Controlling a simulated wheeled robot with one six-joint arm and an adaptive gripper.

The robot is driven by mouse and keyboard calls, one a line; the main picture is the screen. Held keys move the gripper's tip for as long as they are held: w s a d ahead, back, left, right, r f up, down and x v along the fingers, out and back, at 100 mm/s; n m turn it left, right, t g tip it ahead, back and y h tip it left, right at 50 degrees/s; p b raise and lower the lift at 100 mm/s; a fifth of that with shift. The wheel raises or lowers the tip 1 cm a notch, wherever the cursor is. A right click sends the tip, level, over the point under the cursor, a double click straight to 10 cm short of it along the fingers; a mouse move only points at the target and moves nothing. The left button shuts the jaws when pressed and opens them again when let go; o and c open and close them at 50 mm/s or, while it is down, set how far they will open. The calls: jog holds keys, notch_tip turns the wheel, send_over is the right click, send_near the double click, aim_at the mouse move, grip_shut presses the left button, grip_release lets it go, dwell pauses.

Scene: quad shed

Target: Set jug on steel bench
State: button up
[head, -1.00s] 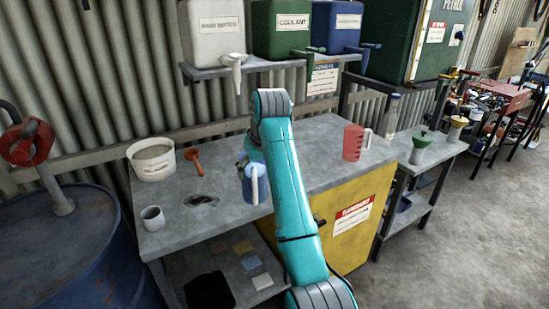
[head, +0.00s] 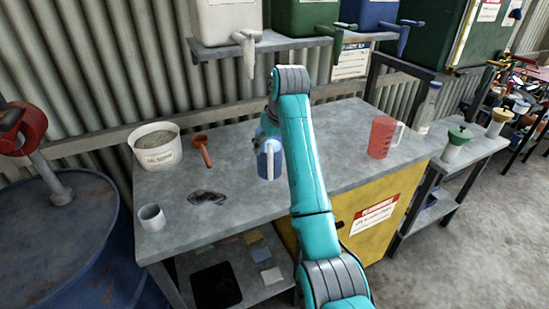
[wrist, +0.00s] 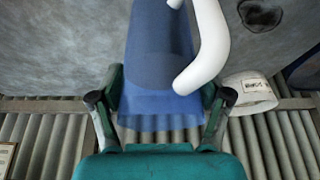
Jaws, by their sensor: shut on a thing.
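A blue jug (head: 275,161) with a white handle is over the middle of the grey steel bench (head: 235,220) in the head view. In the wrist view my gripper (wrist: 160,103) is shut on the jug (wrist: 158,50), a finger on each side, with the white handle on the right. In the head view my arm partly hides the jug and its fingers' contact. I cannot tell whether the jug's base touches the bench top or hangs just above it.
A red jug (head: 381,139) stands on the bench's right end. A white bucket (head: 156,155), an orange scoop (head: 203,152), a grey mug (head: 152,218) and a dark stain (head: 207,198) are at left. Containers with taps sit on a shelf (head: 290,42) above.

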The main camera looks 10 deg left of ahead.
jog(key=shift+f, duration=2.95)
jog(key=o, duration=1.8)
jog(key=shift+f, duration=0.1)
